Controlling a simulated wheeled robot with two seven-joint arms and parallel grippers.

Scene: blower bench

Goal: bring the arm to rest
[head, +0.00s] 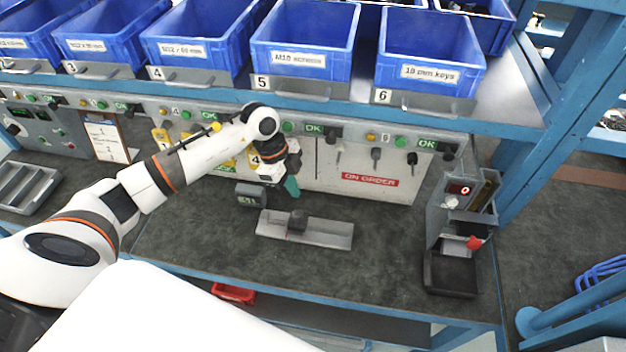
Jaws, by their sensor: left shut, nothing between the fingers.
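My left arm reaches in from the left, over the dark bench top (380,260). My left gripper (292,188), with teal-green fingertips pointing down, is shut and empty. The fingertips look apart from the block. My right gripper is not in view.
Blue bins (305,40) with numbered labels stand on a shelf above the bench's back panel. A grey divided tray (25,188) lies at the left. The bench's right middle is clear.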

